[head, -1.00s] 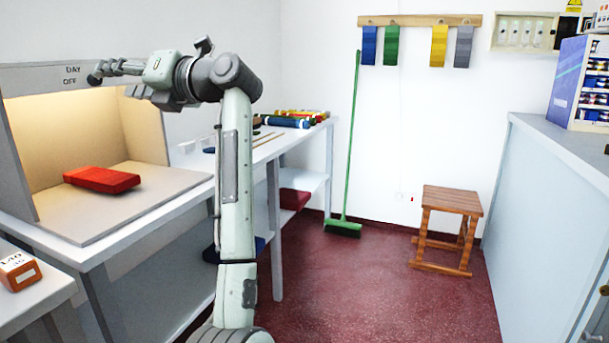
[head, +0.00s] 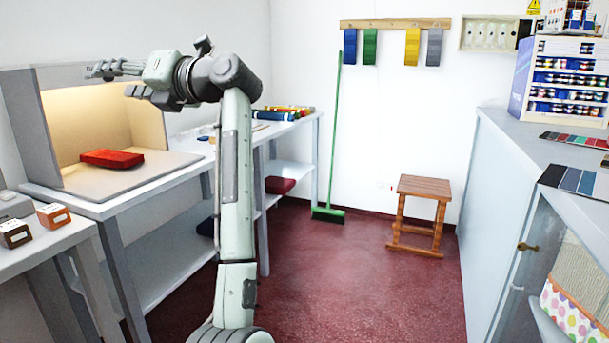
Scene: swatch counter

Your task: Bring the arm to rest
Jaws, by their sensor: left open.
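My left arm (head: 236,190) stands up in the left middle of the head view, bent at the top, with its forearm pointing left. My left gripper (head: 112,82) is at the end of it, open, with nothing between its fingers. It appears in front of the upper part of a lit viewing booth (head: 165,162). A red folded block (head: 112,158) lies on the booth floor, below the gripper in the picture and apart from it. My right gripper is not in view.
A workbench (head: 290,123) with coloured rolls runs behind my arm. A wooden stool (head: 424,187) and a green broom (head: 328,214) stand by the back wall. A grey counter (head: 500,150) with a paint rack (head: 570,75) is at the right. The red floor (head: 370,290) between is clear.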

